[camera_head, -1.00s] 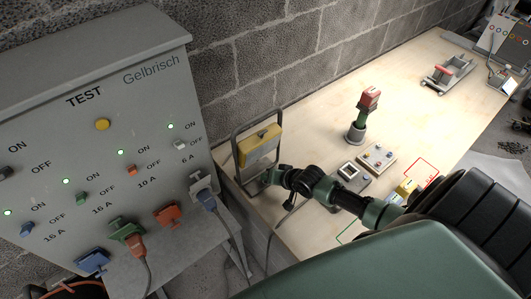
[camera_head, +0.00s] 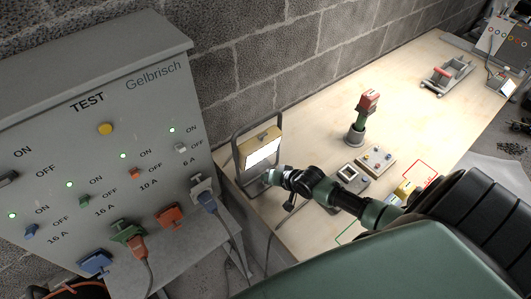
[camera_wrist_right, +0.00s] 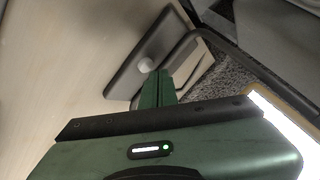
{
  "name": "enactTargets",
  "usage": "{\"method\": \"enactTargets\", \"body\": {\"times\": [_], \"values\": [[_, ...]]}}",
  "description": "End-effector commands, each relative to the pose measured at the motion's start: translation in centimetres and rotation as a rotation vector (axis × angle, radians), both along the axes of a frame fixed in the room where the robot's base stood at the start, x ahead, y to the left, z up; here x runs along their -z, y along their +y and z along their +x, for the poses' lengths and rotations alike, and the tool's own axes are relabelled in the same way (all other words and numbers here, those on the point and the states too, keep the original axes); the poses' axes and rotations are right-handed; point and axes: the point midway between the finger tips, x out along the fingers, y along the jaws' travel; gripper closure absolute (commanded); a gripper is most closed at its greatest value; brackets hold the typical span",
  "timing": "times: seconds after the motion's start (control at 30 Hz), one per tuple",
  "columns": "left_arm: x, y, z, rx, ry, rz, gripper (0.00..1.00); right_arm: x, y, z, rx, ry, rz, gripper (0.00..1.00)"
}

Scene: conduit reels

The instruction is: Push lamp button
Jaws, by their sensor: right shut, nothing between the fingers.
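The work lamp (camera_head: 262,148) stands in its grey tube frame at the near left corner of the wooden bench. Its yellow head has a brightly lit white panel. My right gripper (camera_head: 268,179) is low at the lamp's base, with its arm coming from the right. In the right wrist view the green fingers (camera_wrist_right: 157,88) are shut and empty. Their tips are close to a round pale button (camera_wrist_right: 145,66) on a dark grey plate (camera_wrist_right: 150,50). I cannot tell whether they touch it. The lit lamp panel (camera_wrist_right: 285,125) shows at the right edge. My left gripper is out of view.
The grey test cabinet (camera_head: 150,70) with sockets and cables stands left of the bench. A red-and-green tool (camera_head: 363,115) in a holder, a button box (camera_head: 376,158) and a frame with a red handle (camera_head: 447,74) are on the bench.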

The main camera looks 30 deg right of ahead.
Motion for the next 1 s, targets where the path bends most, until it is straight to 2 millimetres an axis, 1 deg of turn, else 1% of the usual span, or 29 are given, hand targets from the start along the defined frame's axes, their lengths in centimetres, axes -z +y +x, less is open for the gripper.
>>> {"method": "enactTargets", "body": {"times": [0.17,0.27,0.7,0.73,0.9,1.0], "values": [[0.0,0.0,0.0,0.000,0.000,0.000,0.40,0.0,0.0,0.0,-0.001,-0.001,0.001,1.00],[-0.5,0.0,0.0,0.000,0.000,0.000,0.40,-0.5,0.0,0.0,0.000,-0.001,0.000,1.00],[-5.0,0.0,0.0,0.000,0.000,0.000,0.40,-4.7,0.0,0.0,0.000,0.000,0.001,1.00],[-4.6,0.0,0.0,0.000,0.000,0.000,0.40,-4.7,0.1,0.0,-0.001,-0.002,0.001,1.00],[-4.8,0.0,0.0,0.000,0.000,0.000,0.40,-5.9,0.0,0.0,-0.001,-0.002,0.001,1.00],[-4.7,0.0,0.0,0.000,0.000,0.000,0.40,-6.0,0.0,0.0,0.000,-0.001,0.000,1.00]]}}
